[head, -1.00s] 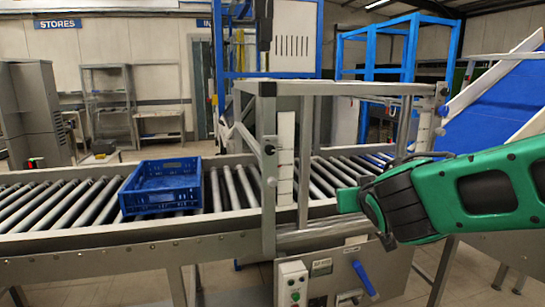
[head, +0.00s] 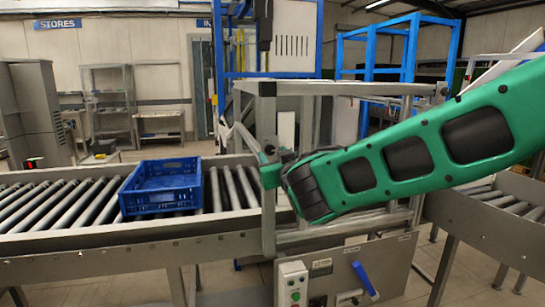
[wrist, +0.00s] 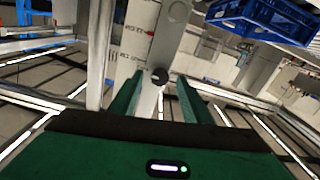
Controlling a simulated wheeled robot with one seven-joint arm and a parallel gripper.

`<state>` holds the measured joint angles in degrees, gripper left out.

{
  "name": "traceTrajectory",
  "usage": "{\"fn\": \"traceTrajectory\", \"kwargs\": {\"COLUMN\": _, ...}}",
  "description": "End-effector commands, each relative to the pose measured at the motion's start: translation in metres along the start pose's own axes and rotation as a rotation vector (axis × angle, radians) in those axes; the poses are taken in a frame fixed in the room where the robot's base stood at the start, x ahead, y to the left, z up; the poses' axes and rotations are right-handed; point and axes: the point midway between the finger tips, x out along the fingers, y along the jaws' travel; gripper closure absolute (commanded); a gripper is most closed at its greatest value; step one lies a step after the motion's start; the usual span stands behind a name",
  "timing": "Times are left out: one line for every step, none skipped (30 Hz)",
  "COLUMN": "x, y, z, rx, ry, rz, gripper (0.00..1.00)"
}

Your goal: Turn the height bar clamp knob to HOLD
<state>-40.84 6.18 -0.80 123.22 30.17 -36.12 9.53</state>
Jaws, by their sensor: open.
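A small dark knob (wrist: 160,76) shows in the wrist view between the two green fingers of my gripper (wrist: 158,97). The fingers are apart, one on each side of it; I cannot tell whether they touch it. Which way the knob points cannot be made out. In the head view my gripper (head: 269,174) is at the grey frame post (head: 268,110), reaching in from the right. A dark knob (head: 269,149) shows on the post just above the fingers. A plate with small print (wrist: 138,35) lies behind the knob in the wrist view; its words are not readable.
A blue crate (head: 160,189) sits on the roller conveyor (head: 60,206), left of the frame. A control box with a green button (head: 293,284) and a blue lever (head: 364,279) are below the frame. Grey frame bars surround my gripper.

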Motion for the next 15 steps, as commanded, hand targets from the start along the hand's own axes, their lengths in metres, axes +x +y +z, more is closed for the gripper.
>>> {"fn": "traceTrajectory", "kwargs": {"x": 0.007, "y": 0.001, "z": 0.000, "rx": 0.000, "ry": 0.000, "rz": 0.002, "gripper": 0.57}}
{"fn": "traceTrajectory", "kwargs": {"x": 0.010, "y": 0.001, "z": 0.000, "rx": 0.000, "ry": -0.001, "rz": 0.002, "gripper": 0.57}}
{"fn": "traceTrajectory", "kwargs": {"x": 0.013, "y": 0.000, "z": 0.001, "rx": 0.000, "ry": -0.001, "rz": 0.001, "gripper": 0.57}}
{"fn": "traceTrajectory", "kwargs": {"x": 0.016, "y": 0.000, "z": 0.000, "rx": 0.000, "ry": -0.001, "rz": 0.001, "gripper": 0.57}}
{"fn": "traceTrajectory", "kwargs": {"x": 0.017, "y": 0.000, "z": 0.000, "rx": 0.000, "ry": 0.000, "rz": 0.001, "gripper": 0.57}}
{"fn": "traceTrajectory", "kwargs": {"x": 0.019, "y": 0.000, "z": 0.000, "rx": -0.001, "ry": 0.000, "rz": 0.001, "gripper": 0.57}}
{"fn": "traceTrajectory", "kwargs": {"x": 0.020, "y": 0.000, "z": 0.000, "rx": -0.001, "ry": 0.000, "rz": 0.001, "gripper": 0.57}}
{"fn": "traceTrajectory", "kwargs": {"x": 0.021, "y": 0.000, "z": 0.000, "rx": -0.001, "ry": 0.000, "rz": 0.001, "gripper": 0.57}}
{"fn": "traceTrajectory", "kwargs": {"x": 0.022, "y": 0.000, "z": 0.000, "rx": -0.001, "ry": 0.000, "rz": 0.001, "gripper": 0.57}}
{"fn": "traceTrajectory", "kwargs": {"x": 0.022, "y": 0.000, "z": 0.000, "rx": -0.001, "ry": -0.001, "rz": 0.001, "gripper": 0.57}}
{"fn": "traceTrajectory", "kwargs": {"x": 0.022, "y": 0.000, "z": 0.000, "rx": -0.001, "ry": -0.001, "rz": 0.000, "gripper": 0.57}}
{"fn": "traceTrajectory", "kwargs": {"x": 0.022, "y": 0.000, "z": 0.000, "rx": -0.001, "ry": -0.001, "rz": 0.001, "gripper": 0.57}}
{"fn": "traceTrajectory", "kwargs": {"x": 0.022, "y": 0.000, "z": 0.000, "rx": -0.001, "ry": -0.001, "rz": 0.000, "gripper": 0.57}}
{"fn": "traceTrajectory", "kwargs": {"x": 0.022, "y": 0.000, "z": 0.000, "rx": -0.001, "ry": -0.001, "rz": 0.001, "gripper": 0.57}}
{"fn": "traceTrajectory", "kwargs": {"x": 0.022, "y": 0.000, "z": 0.000, "rx": -0.001, "ry": -0.001, "rz": 0.001, "gripper": 0.57}}
